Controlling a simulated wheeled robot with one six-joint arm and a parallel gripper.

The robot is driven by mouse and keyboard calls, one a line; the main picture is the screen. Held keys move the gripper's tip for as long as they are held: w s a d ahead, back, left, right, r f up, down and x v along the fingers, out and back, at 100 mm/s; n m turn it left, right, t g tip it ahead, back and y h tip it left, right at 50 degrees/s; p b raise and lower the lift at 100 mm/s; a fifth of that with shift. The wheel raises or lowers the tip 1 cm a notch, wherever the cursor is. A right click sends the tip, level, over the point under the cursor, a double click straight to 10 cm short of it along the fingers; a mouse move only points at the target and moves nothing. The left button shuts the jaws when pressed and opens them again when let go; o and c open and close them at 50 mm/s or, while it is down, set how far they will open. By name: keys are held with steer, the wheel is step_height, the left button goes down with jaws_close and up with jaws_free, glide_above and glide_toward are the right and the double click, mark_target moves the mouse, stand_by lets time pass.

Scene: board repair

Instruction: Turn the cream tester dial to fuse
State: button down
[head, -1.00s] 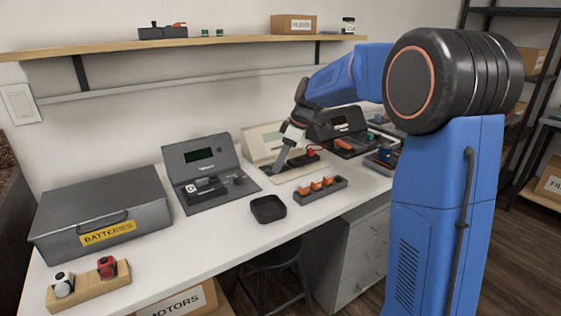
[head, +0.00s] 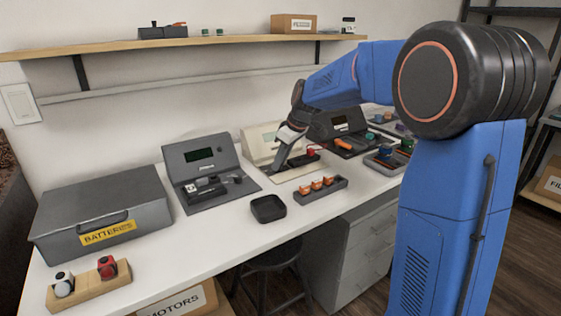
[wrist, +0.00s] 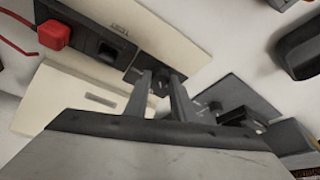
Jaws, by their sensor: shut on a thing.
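The cream tester (head: 258,146) stands open on the white bench, between two dark testers. My gripper (head: 283,166) reaches down to its flat panel in the head view and hides much of it. In the wrist view the cream tester's panel (wrist: 160,28) lies past my two fingers (wrist: 160,84). The fingers are shut on the small dark dial (wrist: 160,80) at the end of a dark strip. The dial is mostly hidden between the fingers, and its pointer and the fuse mark cannot be read.
A red piece with a red wire (wrist: 54,34) sits on the same tester. A dark tester (head: 205,165) stands to the left and another (head: 338,125) to the right. A tray of orange parts (head: 320,190) and an empty black tray (head: 268,208) lie in front.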

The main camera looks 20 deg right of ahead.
steer(key=m, duration=0.2)
steer(key=m+h, duration=0.1)
steer(key=m, duration=0.1)
steer(key=shift+s+a+m+t+h, duration=0.1)
steer(key=shift+a+m+t+h, duration=0.1)
steer(key=shift+m+t+h, duration=0.15)
steer(key=m, duration=0.1)
steer(key=m+h, duration=0.1)
steer(key=m, duration=0.1)
steer(key=m+h, duration=0.1)
steer(key=m, duration=0.1)
steer(key=shift+a+t, duration=0.25)
steer(key=m+h, duration=0.1)
steer(key=m, duration=0.1)
steer(key=m+h, duration=0.1)
steer(key=m, duration=0.2)
steer(key=shift+a+m+g, duration=0.2)
steer(key=shift+m+g, duration=0.05)
steer(key=shift+g, duration=0.15)
steer(key=m, duration=0.2)
steer(key=m+g+h, duration=0.1)
steer(key=m, duration=0.1)
steer(key=shift+w+a+m, duration=0.1)
steer(key=shift+w+m, duration=0.1)
steer(key=shift+m, duration=0.2)
steer(key=shift+h, duration=0.25)
steer(key=c, duration=1.5)
jaws_free()
steer(key=shift+r, duration=0.1)
